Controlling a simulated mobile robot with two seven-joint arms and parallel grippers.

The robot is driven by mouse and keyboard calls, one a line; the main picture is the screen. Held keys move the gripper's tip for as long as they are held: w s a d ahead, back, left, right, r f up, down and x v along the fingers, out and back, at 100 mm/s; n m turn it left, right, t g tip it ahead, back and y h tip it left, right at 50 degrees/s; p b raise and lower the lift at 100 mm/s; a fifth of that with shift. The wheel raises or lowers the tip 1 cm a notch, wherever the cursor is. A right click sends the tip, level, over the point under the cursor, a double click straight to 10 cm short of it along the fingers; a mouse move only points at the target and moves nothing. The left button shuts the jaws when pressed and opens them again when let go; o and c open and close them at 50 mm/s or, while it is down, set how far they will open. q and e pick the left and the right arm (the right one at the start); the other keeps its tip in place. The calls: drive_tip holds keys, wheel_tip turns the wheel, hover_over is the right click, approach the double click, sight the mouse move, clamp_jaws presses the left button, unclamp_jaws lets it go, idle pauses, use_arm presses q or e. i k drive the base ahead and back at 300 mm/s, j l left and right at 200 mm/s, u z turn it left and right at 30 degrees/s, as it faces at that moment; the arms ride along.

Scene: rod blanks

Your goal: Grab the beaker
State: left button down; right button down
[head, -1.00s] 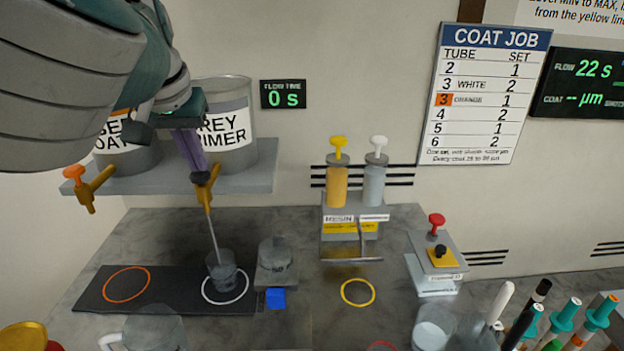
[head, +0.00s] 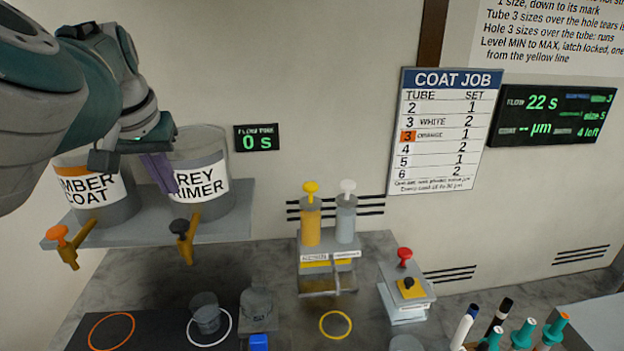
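A small clear beaker (head: 206,314) with grey contents stands inside the white ring (head: 214,341) on the dark mat, below the grey primer tap (head: 185,245). No stream runs from the tap. My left gripper (head: 160,174) is high above the beaker, in front of the grey primer can (head: 205,185), its purple finger pointing down. It is clear of the beaker. I cannot see the gap between its fingers. My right gripper is not in view.
A second clear vessel (head: 257,303) stands just right of the beaker, by a blue block (head: 259,342). The amber tap (head: 63,248) and shelf (head: 150,217) overhang the mat. A resin dispenser (head: 325,255) and the yellow ring (head: 335,325) lie further right.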

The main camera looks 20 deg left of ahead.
sight(204, 307)
drive_tip(key=k, duration=1)
